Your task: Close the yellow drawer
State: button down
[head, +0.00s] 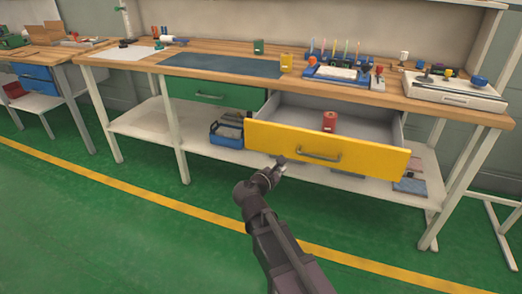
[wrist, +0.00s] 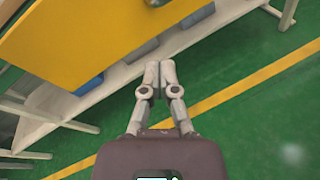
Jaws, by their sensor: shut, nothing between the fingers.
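The yellow drawer (head: 325,149) is pulled out from under the workbench, and its grey inside shows. A red canister (head: 329,121) stands in it. Its front has a grey bar handle (head: 318,155). My gripper (head: 281,161) is shut and empty, in front of and below the drawer front, left of the handle. In the wrist view my gripper (wrist: 159,66) has its fingertips together, and the yellow drawer front (wrist: 90,35) fills the upper left. I cannot tell from the pictures whether the fingers touch the drawer.
The green drawer (head: 215,93) to the left is shut. The workbench top (head: 390,97) carries several tools and containers. A lower shelf (head: 145,122) holds a blue toolbox (head: 227,133). The green floor (head: 90,215) in front is clear, with a yellow line across it.

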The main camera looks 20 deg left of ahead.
aim_at(262, 139)
jog(key=s+a+r+n+t+y+b, duration=0.1)
jog(key=s+a+n+t+y+b, duration=0.1)
jog(key=a+n, duration=0.5)
jog(key=s+a+t+y, duration=0.1)
jog(key=a, duration=0.3)
jog(key=shift+s+a+y, duration=0.15)
jog(key=shift+s+y, duration=0.15)
jog(key=shift+r, duration=0.1)
jog(key=w, duration=1.3)
jog(key=shift+d, duration=0.25)
jog(key=shift+w, duration=0.5)
